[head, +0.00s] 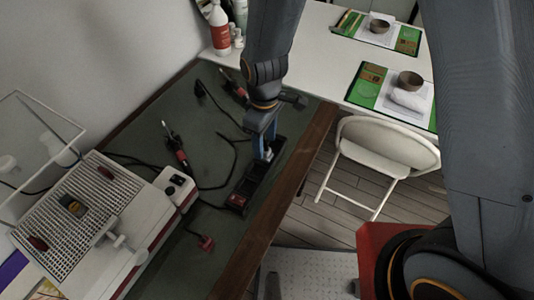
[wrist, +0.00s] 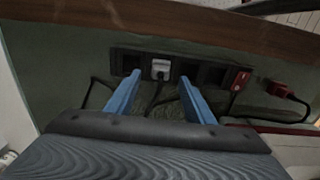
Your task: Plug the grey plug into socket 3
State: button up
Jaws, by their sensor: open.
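The black power strip (head: 250,184) lies on the green mat near the wooden table edge, and crosses the wrist view (wrist: 215,72). The grey plug (wrist: 160,69) sits at one of its sockets, upright and apparently seated; its dark cord runs down between my fingers. No socket numbers are readable. My gripper (wrist: 160,77) is open, its two blue fingers on either side of the plug with visible gaps. In the head view, my gripper (head: 263,147) is above the strip, and the plug (head: 266,157) is partly hidden by the fingers.
A red plug (head: 206,242) with a black cord lies on the mat (head: 215,135); it also shows in the wrist view (wrist: 278,90). Screwdriver-like tools and cords lie to the left. A white perforated bench unit (head: 85,225) stands left. A white chair (head: 380,145) stands right.

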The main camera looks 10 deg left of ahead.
aim_at(265, 150)
jog(key=shift+s+f+p, duration=0.1)
jog(key=shift+f+p, duration=0.45)
jog(key=shift+f, duration=1.3)
jog(key=c, duration=1.1)
jog(key=shift+c, duration=0.2)
jog(key=shift+r, duration=0.1)
jog(key=shift+r+b, duration=1.2)
jog(key=shift+r, duration=3.7)
